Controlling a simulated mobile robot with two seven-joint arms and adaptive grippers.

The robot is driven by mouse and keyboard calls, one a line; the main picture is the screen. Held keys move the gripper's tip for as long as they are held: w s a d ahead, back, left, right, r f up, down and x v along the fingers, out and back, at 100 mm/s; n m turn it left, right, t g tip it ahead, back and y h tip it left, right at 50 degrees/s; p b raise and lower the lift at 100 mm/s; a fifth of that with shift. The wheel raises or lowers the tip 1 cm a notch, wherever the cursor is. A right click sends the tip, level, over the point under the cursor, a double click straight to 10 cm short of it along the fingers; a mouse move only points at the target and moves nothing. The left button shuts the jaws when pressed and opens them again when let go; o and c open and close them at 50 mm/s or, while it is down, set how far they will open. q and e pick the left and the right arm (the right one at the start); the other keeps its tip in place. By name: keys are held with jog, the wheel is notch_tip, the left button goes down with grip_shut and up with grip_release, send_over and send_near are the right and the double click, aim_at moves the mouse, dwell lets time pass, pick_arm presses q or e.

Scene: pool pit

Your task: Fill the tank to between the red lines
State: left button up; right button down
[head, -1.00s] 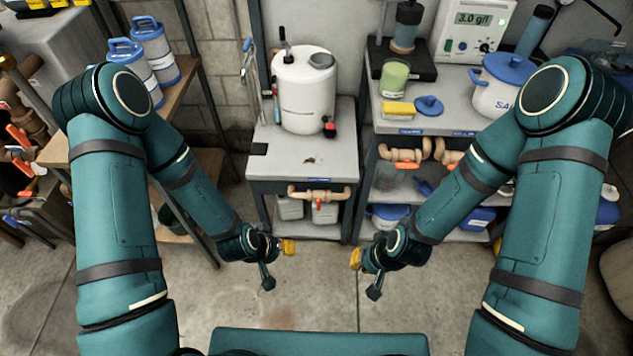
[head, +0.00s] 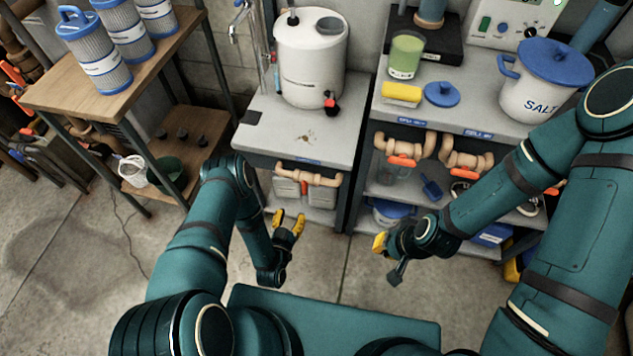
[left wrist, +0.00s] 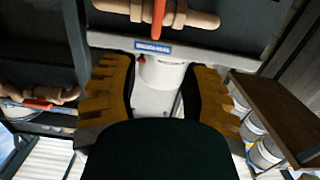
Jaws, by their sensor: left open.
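The white cylindrical tank (head: 308,68) stands upright on the grey stand (head: 300,135). A black and red tap (head: 331,103) is low on its front, and a grey round opening shows on top. I cannot make out red lines. A metal faucet (head: 240,16) is on the wall at its left. My left gripper (head: 288,223) is open and empty, in front of the stand and below its top. In the left wrist view the tank (left wrist: 163,75) appears upside down between the spread yellow fingers. My right gripper (head: 381,243) hangs before the right shelf; its jaw state is unclear.
A pipe with an orange handle (head: 308,178) runs under the stand's front edge. The right bench holds a green-filled beaker (head: 406,55), yellow sponge (head: 401,94), blue lid (head: 442,94) and salt pot (head: 535,90). Filter cartridges (head: 95,58) stand on the left wooden shelf.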

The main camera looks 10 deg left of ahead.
aim_at(303, 186)
pick_arm(q)
jog(key=shift+t, duration=0.4)
jog(key=w+b, duration=0.1)
jog(key=w, duration=0.3)
jog(key=w+b, duration=0.1)
jog(key=w, duration=0.3)
jog(key=w+d+b, duration=0.1)
jog(key=w, duration=0.4)
jog(key=shift+w+d+f, duration=0.1)
jog(key=shift+f, duration=0.15)
pick_arm(e)
jog(key=f, duration=0.2)
jog(key=w+f, duration=0.1)
jog(key=shift+d+f, duration=0.1)
jog(key=shift+d, duration=0.3)
pick_arm(q)
grip_shut()
